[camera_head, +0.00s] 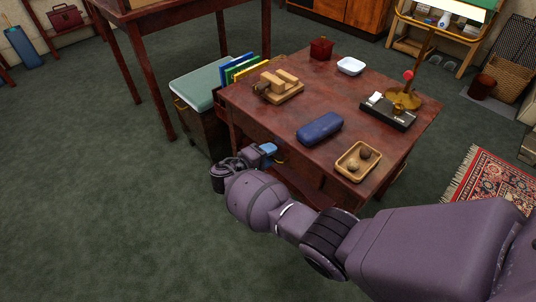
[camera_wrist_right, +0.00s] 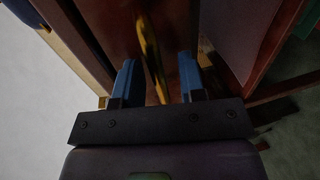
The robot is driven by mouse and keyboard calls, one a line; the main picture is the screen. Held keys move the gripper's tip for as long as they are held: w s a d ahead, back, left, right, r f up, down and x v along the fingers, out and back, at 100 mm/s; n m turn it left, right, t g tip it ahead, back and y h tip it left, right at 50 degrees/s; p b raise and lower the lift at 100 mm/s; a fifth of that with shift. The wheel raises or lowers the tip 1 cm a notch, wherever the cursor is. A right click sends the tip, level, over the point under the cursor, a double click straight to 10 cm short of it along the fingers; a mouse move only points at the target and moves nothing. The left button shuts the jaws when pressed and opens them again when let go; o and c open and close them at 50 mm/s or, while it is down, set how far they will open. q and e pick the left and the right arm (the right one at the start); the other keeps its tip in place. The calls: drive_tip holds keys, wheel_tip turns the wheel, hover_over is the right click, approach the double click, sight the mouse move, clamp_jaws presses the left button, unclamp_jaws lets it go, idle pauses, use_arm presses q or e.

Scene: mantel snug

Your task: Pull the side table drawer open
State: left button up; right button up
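The side table (camera_head: 335,100) is reddish-brown wood, with its front edge toward my right arm. My right gripper (camera_head: 270,152) is at the table's front, just below the top; its blue fingertips show in the head view. In the right wrist view, the gripper (camera_wrist_right: 157,75) has its two blue fingers apart. A thin brass handle (camera_wrist_right: 149,42) runs between them, with a visible gap to the right finger; contact with the left finger is unclear. Behind it is a dark reddish drawer front (camera_wrist_right: 178,20). How far the drawer stands out cannot be told. My left gripper is not in view.
On the tabletop are a blue case (camera_head: 320,128), a wooden tray (camera_head: 358,161) with small round items, a white dish (camera_head: 351,66), a red box (camera_head: 321,48) and a lamp (camera_head: 403,98). A pale-lidded box (camera_head: 198,83) stands left of the table. Green carpet at left is clear.

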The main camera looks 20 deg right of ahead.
clamp_jaws()
